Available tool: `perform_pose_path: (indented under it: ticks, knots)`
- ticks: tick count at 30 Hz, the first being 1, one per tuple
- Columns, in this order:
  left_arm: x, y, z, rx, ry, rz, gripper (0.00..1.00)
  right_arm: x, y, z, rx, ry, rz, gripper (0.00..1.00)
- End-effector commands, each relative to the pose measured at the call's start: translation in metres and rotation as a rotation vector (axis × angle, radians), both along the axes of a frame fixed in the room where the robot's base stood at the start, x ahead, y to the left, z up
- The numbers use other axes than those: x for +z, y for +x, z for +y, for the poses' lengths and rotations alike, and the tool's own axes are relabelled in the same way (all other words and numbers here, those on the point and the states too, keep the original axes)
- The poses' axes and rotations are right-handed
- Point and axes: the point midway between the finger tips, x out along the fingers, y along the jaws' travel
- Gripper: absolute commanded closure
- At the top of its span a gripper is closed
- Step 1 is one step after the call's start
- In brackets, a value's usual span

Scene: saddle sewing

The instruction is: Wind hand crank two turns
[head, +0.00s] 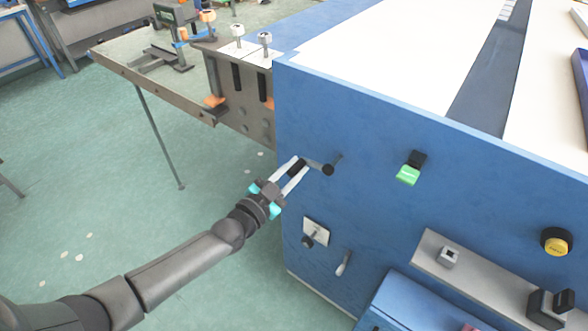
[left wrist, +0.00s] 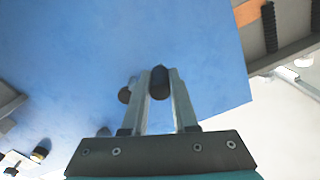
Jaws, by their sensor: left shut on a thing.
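The hand crank (head: 328,169) sticks out of the blue front panel of the machine, with a dark hub at the right and a short arm running left to a black handle (head: 297,167). My left gripper (head: 299,168) is shut on the black handle, one finger on each side. In the left wrist view the handle (left wrist: 159,83) stands between the two fingers (left wrist: 159,90), and the crank's hub (left wrist: 125,95) shows just left of them. My right gripper is not in view.
A green switch (head: 408,174) is on the panel right of the crank. A small plate with a knob (head: 315,232) and a lever (head: 343,263) sit below it. A yellow button (head: 556,241) is far right. A metal side table (head: 150,75) stands at the upper left. The green floor at left is open.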

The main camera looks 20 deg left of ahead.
Motion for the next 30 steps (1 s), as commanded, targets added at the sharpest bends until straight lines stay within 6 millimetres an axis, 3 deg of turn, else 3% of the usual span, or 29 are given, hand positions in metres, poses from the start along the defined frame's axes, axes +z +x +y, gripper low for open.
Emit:
perform_pose_path:
  ticks: [30]
  knots:
    - [-0.0031,-0.0004,-0.0003,0.0,-0.025,0.01,1.0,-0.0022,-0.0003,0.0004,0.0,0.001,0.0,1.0]
